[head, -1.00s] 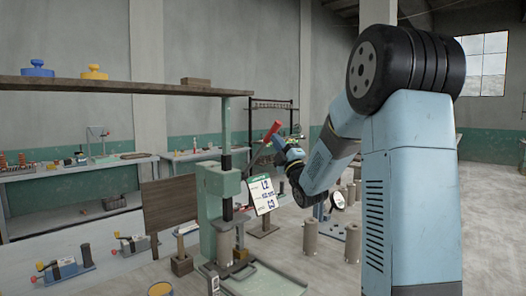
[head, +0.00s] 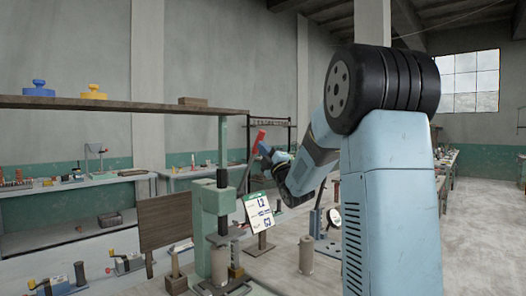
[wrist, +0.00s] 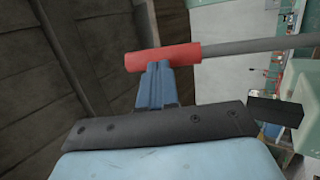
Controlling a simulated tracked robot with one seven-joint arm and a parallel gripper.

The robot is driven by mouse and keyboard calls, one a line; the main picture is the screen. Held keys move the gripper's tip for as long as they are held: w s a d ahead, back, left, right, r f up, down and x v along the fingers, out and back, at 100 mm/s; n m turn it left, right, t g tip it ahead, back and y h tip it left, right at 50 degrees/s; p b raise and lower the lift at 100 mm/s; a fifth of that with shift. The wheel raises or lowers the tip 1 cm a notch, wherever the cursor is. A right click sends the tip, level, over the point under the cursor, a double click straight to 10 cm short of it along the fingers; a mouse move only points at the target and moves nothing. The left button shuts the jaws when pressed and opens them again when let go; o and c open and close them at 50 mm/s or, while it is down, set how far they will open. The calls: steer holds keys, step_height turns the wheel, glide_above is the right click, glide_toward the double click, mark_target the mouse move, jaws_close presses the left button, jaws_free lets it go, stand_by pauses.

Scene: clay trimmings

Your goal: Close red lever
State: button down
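The red lever's handle (head: 258,140) rises from the green press (head: 210,200) on a grey rod, tilted up and to the right in the head view. In the wrist view the red handle (wrist: 163,56) lies across the tips of my gripper (wrist: 157,68), with the grey rod (wrist: 255,45) running right. The two blue fingers sit close together with no visible gap, at the handle's lower edge. They appear to touch the handle rather than hold it around. In the head view my gripper (head: 268,153) is just right of the handle.
A wooden shelf (head: 130,105) with a blue weight (head: 38,88) and a yellow weight (head: 94,92) spans above left of the press. Open floor (head: 485,215) lies at right.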

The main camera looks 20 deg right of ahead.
steer(key=s+d+r+v, duration=0.1)
steer(key=v, duration=1.3)
steer(key=s+a+f+m+g+h, duration=0.2)
steer(key=s+a+f+m+g, duration=0.2)
steer(key=s, duration=0.6)
steer(key=s+a+f+m+g+h, duration=0.1)
steer(key=s+a+f+m+g, duration=0.3)
steer(key=s+m+g, duration=0.4)
steer(key=s+a+f+m+g+h, duration=0.2)
steer(key=s+a+f+m+g, duration=0.2)
steer(key=s, duration=0.7)
steer(key=f+m+g, duration=0.1)
steer(key=m+g, duration=0.1)
steer(key=m, duration=0.1)
steer(key=shift+s+a+h, duration=0.3)
